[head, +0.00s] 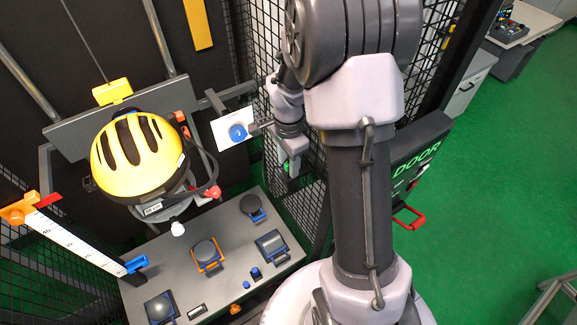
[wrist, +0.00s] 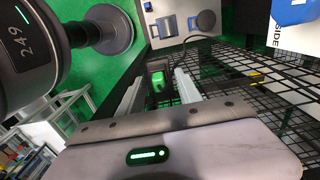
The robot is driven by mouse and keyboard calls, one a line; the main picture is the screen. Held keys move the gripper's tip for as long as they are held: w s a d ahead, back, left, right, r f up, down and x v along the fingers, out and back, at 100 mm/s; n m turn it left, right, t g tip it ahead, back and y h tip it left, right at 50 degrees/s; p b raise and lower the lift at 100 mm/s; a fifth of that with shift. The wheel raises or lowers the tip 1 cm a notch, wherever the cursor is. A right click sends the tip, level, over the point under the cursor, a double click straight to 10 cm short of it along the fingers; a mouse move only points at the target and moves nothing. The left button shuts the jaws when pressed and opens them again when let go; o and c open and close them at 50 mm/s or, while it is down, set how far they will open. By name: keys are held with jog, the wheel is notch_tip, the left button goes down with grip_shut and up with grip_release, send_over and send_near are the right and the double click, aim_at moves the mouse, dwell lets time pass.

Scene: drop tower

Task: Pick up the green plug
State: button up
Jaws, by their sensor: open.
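The green plug (wrist: 157,82) shows in the wrist view as a small bright green block in a dark surround, lined up between my two fingers. My gripper (wrist: 160,77) is open, with one finger on each side of the plug in the picture. I cannot tell whether either finger touches it. In the head view my gripper (head: 291,158) hangs beside the mesh fence, and a bit of the green plug (head: 287,168) shows at its tip. The rest of the plug is hidden by the gripper there.
A black mesh fence (wrist: 262,72) stands close on the right in the wrist view. A grey control panel (head: 225,243) and a yellow helmet (head: 137,155) are left of my arm. A DOOR box (head: 415,160) with a red handle is right. Green floor lies open beyond.

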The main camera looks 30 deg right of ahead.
grip_shut()
jog(key=shift+r, duration=0.1)
